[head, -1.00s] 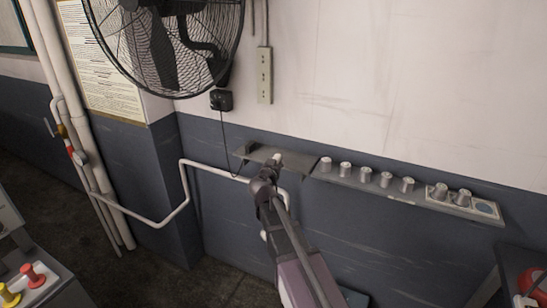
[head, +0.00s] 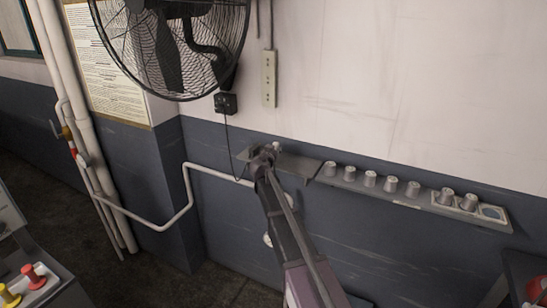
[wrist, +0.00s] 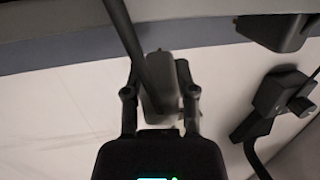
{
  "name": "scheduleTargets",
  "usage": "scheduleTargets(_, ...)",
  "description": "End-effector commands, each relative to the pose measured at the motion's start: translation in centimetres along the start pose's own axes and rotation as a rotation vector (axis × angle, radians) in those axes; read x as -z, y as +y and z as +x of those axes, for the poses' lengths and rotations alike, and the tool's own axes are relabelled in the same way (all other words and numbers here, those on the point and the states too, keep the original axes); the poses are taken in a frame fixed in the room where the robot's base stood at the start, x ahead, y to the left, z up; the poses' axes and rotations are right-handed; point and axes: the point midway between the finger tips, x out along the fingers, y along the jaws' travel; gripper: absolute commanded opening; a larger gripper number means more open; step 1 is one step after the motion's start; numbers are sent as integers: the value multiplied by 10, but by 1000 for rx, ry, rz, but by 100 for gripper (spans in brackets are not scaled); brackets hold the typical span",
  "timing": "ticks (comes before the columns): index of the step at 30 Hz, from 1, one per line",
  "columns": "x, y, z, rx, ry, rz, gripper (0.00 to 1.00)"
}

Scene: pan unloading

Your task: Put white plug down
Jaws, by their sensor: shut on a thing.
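My gripper (head: 265,152) is at the left end of the wall shelf, in front of the dark shelf section. In the wrist view my gripper (wrist: 159,95) has its two dark fingers closed on a pale, greyish block, which I take as the white plug (wrist: 158,88). A small white bit of the plug (head: 277,146) shows at the gripper's tip in the head view. A dark bar runs upward from beside the plug in the wrist view. The gripper hides most of the plug in the head view, and I cannot tell whether it touches the shelf.
The dark shelf section (head: 300,165) looks bare to the gripper's right. Several metal cups (head: 370,178) stand on the shelf further right. A fan (head: 175,45), its black box (head: 225,103) and a socket strip (head: 268,78) are on the wall above. A white pipe (head: 210,170) runs below.

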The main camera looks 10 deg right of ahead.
Motion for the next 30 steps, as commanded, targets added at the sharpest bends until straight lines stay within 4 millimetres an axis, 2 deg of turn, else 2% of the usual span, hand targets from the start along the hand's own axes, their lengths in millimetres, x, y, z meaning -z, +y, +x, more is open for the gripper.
scheduleTargets(3, 0, -3, 6, 0, 0, 0, 0)
scheduleTargets(14, 0, -4, 6, 1, 0, 0, 0)
scheduleTargets(20, 1, -11, 21, 1, 0, 0, 0)
scheduleTargets(30, -30, -9, 22, 1, 0, -1, 0)
